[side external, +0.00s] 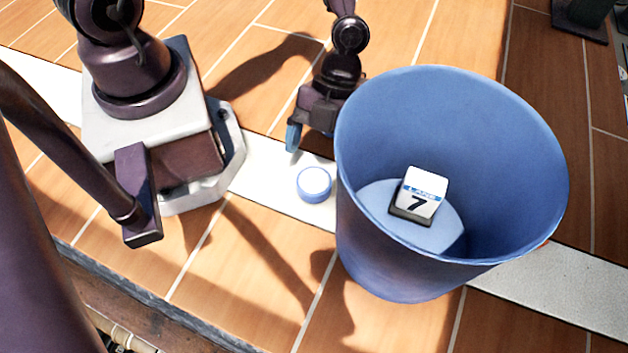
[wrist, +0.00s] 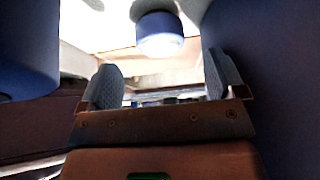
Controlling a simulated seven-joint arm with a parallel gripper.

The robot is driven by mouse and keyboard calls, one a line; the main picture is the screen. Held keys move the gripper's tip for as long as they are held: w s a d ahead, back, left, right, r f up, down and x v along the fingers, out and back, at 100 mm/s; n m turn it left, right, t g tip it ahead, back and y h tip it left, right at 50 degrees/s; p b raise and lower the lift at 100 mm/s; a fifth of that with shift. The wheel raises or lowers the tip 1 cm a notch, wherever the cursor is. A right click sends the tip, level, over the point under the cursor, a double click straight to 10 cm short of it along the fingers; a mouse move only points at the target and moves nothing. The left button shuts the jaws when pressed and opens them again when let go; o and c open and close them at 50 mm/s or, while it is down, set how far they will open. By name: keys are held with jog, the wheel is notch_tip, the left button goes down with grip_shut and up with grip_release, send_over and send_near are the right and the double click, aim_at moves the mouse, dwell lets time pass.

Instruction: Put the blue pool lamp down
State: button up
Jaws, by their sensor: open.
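The blue pool lamp (side external: 314,184) is a small, low blue disc with a pale round face turned up. It rests on the white strip of the floor, just left of the big blue bin (side external: 545,205). My gripper (side external: 310,139) is beside the bin, a little behind the lamp in the side view; the bin partly hides it. In the wrist view my gripper (wrist: 168,82) has its two blue pads wide apart with nothing between them. The lamp (wrist: 158,36) shows past the fingertips there, apart from them.
The bin's wall stands close on the gripper's right. A dark blue shape (wrist: 28,50) fills the wrist view's left edge; I cannot tell what it is. Tiled floor (side external: 265,255) in front of the lamp is clear.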

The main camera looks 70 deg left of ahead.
aim_at(314, 180)
jog(key=shift+x, duration=3)
jog(key=shift+r, duration=0.1)
jog(key=c, duration=1.1)
